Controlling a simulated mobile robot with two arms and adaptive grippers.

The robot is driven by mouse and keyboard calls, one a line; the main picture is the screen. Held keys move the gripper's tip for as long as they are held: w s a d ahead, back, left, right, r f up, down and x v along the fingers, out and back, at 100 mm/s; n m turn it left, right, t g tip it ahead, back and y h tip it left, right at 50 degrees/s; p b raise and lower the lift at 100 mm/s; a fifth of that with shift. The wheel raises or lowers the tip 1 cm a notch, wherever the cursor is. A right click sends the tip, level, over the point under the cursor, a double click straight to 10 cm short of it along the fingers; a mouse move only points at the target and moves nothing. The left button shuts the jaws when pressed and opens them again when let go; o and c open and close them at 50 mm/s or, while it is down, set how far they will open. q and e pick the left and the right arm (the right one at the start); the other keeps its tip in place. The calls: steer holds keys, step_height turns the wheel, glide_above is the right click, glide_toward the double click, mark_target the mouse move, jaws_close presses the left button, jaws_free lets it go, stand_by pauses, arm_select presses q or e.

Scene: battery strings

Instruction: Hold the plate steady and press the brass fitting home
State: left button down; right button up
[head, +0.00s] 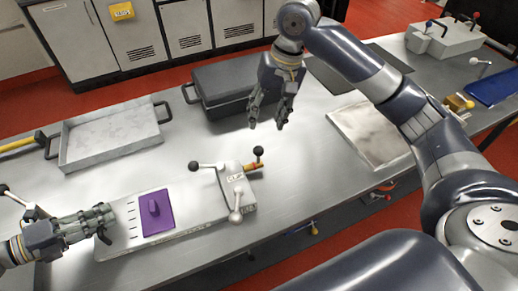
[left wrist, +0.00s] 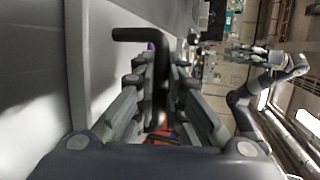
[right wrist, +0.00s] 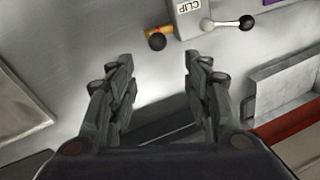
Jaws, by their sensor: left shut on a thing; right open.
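The light grey plate (head: 185,228) lies on the bench with a purple block (head: 157,213) on it. My left gripper (head: 104,224) is shut on the black handle (left wrist: 140,35) at the plate's left end. At the plate's right end stands a clip (head: 236,178) with ball-ended levers. A brass-coloured fitting (head: 250,167) sits beside the clip; it also shows in the right wrist view (right wrist: 158,29). Whether it is fully seated I cannot tell. My right gripper (head: 267,125) is open and empty, above and behind the clip, apart from the fitting.
A grey metal tray (head: 108,137) stands at the back left and a dark case (head: 235,85) behind my right gripper. A pale flat panel (head: 368,133) lies to the right. A grey box with levers (head: 445,38) stands at the far right. Bench around the clip is clear.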

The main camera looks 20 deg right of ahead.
mark_target(260, 147)
steer(key=x, duration=0.8)
steer(key=s+x, duration=0.1)
steer(key=x, duration=0.3)
steer(key=shift+s+f, duration=0.1)
jaws_close()
